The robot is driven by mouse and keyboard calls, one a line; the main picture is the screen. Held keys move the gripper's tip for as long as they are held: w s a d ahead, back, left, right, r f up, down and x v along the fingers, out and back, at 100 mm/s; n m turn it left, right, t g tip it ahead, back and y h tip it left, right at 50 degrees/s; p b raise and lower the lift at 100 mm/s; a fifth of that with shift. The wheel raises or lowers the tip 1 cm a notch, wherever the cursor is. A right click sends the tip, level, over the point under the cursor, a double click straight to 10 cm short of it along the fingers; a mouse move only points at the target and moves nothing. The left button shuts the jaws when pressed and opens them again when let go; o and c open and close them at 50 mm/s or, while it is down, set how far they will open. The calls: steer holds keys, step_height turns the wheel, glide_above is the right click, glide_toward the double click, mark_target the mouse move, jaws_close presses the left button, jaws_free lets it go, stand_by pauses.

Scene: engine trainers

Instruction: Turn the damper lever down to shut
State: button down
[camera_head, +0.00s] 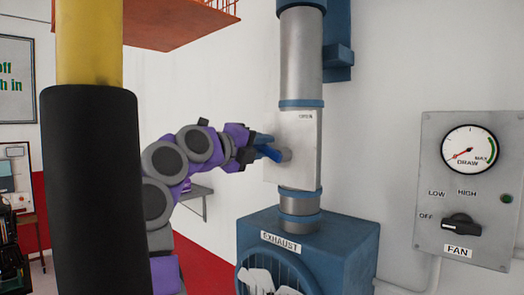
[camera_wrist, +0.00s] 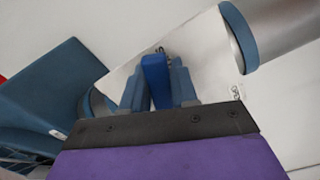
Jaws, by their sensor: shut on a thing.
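The damper lever (camera_head: 271,153) is blue and sits on a pale metal plate (camera_head: 305,160) on the exhaust pipe. "OPEN" is printed near the plate's top right. The lever points left from a grey round hub (camera_head: 284,155). My gripper (camera_head: 262,147) reaches in from the left and is shut on the lever. In the wrist view the lever (camera_wrist: 156,80) stands between the two blue-grey fingers of my gripper (camera_wrist: 158,88). The fingers hide part of the lever, and its exact angle is hard to tell.
A blue exhaust box (camera_head: 345,245) with a grille stands below the pipe (camera_head: 301,50). A fan panel (camera_head: 470,190) with a draw gauge (camera_head: 468,148) and a knob (camera_head: 460,225) hangs at the right. A yellow and black post (camera_head: 90,190) stands at the left front.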

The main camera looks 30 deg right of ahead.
steer(key=shift+w+f+n+b, duration=0.1)
steer(key=shift+f+n+b, duration=0.2)
steer(key=shift+b, duration=0.25)
steer(key=shift+a+f, duration=0.1)
steer(key=shift+n+b, duration=0.3)
steer(key=shift+b, duration=0.1)
steer(key=shift+w+f, duration=0.1)
steer(key=shift+n, duration=0.4)
steer(key=shift+f+n+p, duration=0.45)
steer(key=shift+n+p, duration=0.45)
steer(key=shift+n, duration=0.1)
steer(key=shift+f+n+p, duration=0.25)
steer(key=shift+n+p, duration=0.05)
steer(key=shift+n, duration=0.1)
steer(key=shift+w+f, duration=0.1)
